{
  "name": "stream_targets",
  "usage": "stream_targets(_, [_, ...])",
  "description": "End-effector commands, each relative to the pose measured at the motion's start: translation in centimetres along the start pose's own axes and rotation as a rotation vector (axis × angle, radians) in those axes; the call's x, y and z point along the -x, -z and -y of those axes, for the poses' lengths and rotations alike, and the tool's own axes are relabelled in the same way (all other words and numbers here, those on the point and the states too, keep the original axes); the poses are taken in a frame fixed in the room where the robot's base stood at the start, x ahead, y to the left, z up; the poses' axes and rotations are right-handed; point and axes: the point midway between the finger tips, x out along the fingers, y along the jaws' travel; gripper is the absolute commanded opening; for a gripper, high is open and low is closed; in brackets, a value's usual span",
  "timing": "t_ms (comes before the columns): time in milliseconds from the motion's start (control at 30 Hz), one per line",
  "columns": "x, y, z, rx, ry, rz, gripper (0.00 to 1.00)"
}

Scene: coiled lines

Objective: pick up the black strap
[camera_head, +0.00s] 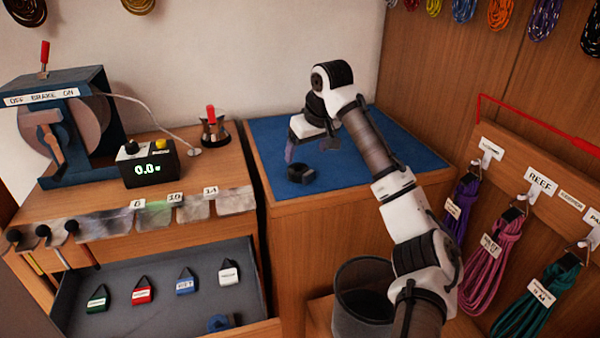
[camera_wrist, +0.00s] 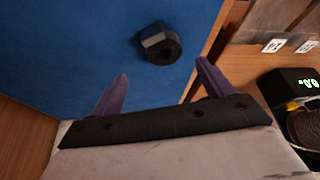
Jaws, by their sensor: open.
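The black strap (camera_head: 300,174) is a small dark coil lying on the blue mat (camera_head: 362,140), near the mat's front left. In the wrist view the strap (camera_wrist: 159,44) shows as a compact black shape with a round hole facing the camera. My gripper (camera_head: 310,149) is open and empty, pointing down above the mat and the strap. In the wrist view its two purple fingers (camera_wrist: 162,70) are spread, and the strap appears beyond the tips, between their lines. The strap looks apart from both fingers.
A bin (camera_head: 362,293) stands below the mat's bench. Left are a brake machine (camera_head: 65,120), a digital readout box (camera_head: 148,165) and an open drawer (camera_head: 150,310) holding several tagged weights. Coloured cord bundles (camera_head: 495,255) hang at right. The mat's back and right are clear.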

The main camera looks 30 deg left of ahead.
Motion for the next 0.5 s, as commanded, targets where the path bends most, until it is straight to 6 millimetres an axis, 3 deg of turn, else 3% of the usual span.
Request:
stream_targets(100, [-1.6,0.0,0.0,-0.001,0.001,0.001,0.80])
stream_targets(333, [-3.2,0.1,0.2,0.000,0.000,0.001,0.80])
stream_targets(500, [-5.8,0.2,0.6,0.000,0.001,0.001,0.80])
